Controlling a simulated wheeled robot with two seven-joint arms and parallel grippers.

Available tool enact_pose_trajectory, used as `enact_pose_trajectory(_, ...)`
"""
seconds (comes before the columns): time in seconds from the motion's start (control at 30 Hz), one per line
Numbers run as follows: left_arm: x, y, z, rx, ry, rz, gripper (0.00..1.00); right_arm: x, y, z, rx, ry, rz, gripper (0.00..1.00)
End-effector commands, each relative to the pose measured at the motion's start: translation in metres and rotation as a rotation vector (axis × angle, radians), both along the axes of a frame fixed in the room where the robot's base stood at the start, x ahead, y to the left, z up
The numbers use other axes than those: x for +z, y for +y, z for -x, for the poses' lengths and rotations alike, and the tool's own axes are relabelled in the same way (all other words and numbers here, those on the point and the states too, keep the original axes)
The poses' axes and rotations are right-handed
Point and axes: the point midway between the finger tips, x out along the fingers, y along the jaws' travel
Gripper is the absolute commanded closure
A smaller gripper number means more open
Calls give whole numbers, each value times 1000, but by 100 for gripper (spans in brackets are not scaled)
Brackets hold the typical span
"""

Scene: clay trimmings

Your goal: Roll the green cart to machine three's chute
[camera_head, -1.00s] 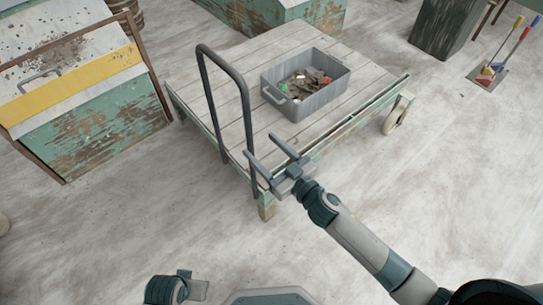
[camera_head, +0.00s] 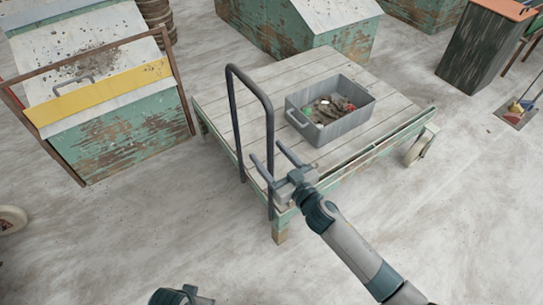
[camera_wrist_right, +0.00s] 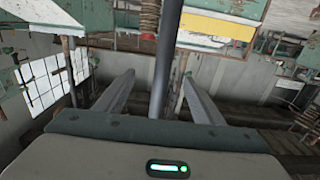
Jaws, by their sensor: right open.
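The green cart (camera_head: 395,142) has a plank deck, worn green edges and a pale wheel at its right corner. Its dark tubular handle (camera_head: 235,120) stands upright at the near left end. My right gripper (camera_head: 266,152) is open at the handle's right post. In the right wrist view this post (camera_wrist_right: 164,75) stands between the two spread fingers, with gaps on both sides. A grey bin (camera_head: 345,130) with scraps sits on the deck. Part of my left arm shows at the bottom edge; its fingers are hidden. No number marking machine three is readable.
A worn green cabinet with a yellow stripe (camera_head: 105,92) stands left of the cart. Another green box (camera_head: 280,35) stands close behind it. A dark bin (camera_head: 467,50) and a dustpan (camera_head: 512,115) are at the right. The floor (camera_head: 430,230) in front and right is clear.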

Motion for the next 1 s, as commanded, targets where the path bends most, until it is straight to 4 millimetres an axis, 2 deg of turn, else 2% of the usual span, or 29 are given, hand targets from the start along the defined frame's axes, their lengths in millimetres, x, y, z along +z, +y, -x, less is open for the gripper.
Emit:
enact_pose_trajectory(0.07, 0, 0, 0, 0, 0, 0, 57, 0, 0, 0, 0, 0, 0, 38)
enact_pose_trajectory(0.3, 0, 0, 0, 0, 0, 0, 57, 0, 0, 0, 0, 0, 0, 95)
enact_pose_trajectory(0.33, 0, 0, 0, 0, 0, 0, 57, 0, 0, 0, 0, 0, 0, 100)
enact_pose_trajectory(0.63, 1, 0, 0, 1, 1, 1, 57, 0, 4, 4, 1, 1, -1, 100)
enact_pose_trajectory(1.0, 4, 0, 0, 1, 1, 0, 57, -1, 31, 23, 6, 2, -3, 100)
